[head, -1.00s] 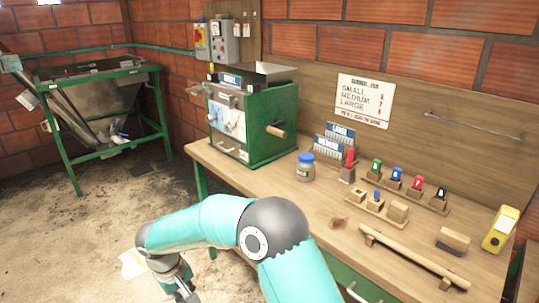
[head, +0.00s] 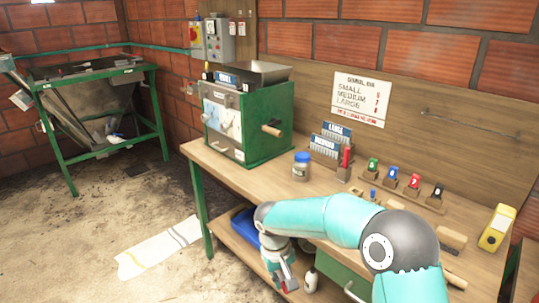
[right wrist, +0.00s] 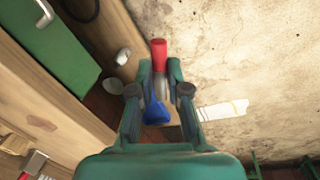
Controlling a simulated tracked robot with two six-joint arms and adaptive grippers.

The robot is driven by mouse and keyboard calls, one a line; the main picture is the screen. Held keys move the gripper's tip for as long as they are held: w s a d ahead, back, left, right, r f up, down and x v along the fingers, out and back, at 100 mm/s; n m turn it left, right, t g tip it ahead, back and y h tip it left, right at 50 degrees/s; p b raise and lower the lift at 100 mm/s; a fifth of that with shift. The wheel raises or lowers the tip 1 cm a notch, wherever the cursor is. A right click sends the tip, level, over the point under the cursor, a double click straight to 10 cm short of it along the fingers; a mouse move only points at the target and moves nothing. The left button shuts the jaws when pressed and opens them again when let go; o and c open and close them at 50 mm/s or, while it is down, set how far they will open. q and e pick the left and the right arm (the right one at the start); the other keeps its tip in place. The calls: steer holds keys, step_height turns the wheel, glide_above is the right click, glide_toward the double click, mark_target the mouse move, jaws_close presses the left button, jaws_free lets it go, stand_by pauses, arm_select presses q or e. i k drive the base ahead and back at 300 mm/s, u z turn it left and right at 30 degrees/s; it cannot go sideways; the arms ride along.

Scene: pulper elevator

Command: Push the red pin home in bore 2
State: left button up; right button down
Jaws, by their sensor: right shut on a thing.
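My right gripper (right wrist: 159,72) is shut on a red pin (right wrist: 159,53), whose red end stands out beyond the fingertips in the right wrist view. In the head view the right gripper (head: 285,283) hangs low in front of the bench, pointing down, with a small bit of red at its tip. The green pulper (head: 266,122) stands on the left end of the bench, with a pale plate (head: 222,120) on its front. Bore 2 cannot be made out in either view. My left gripper is not in view.
The wooden bench (head: 250,180) carries a blue-lidded jar (head: 301,166), signs, a red upright piece (head: 347,156) and several coloured number tags. A blue object (head: 240,221) lies on the lower shelf. A pale striped cloth (head: 158,248) lies on open floor. The green-framed elevator (head: 100,110) stands left.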

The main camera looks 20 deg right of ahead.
mark_target(249, 90)
steer(key=z, duration=0.05)
steer(key=i, duration=1)
steer(key=u, duration=0.1)
